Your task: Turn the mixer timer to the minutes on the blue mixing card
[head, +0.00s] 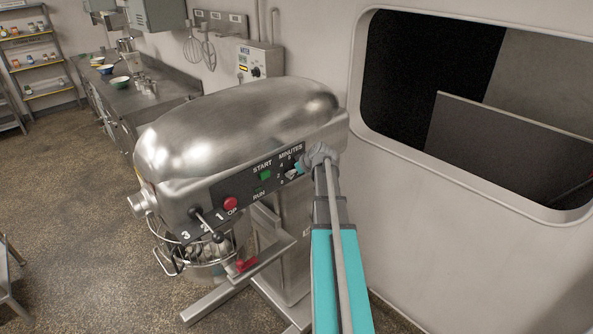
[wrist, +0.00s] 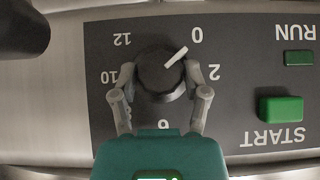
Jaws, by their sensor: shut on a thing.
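The mixer (head: 235,125) stands in the middle of the head view, with a dark control panel on its side. In the wrist view the timer dial (wrist: 158,80) is a round dark knob with a white pointer. The scale is upside down; 0, 2, 6, 10 and 12 show. The pointer is at or very near 0. My gripper (wrist: 160,94) is shut on the dial, one finger at each side of it. In the head view my gripper (head: 303,165) covers part of the dial. I cannot make out a blue mixing card in either view.
A green START button (wrist: 281,109) and RUN lamp (wrist: 299,58) lie right of the dial in the wrist view. A red button (head: 230,203) and a lever (head: 208,225) are on the mixer's front. A wall with a window opening (head: 430,90) stands close on the right.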

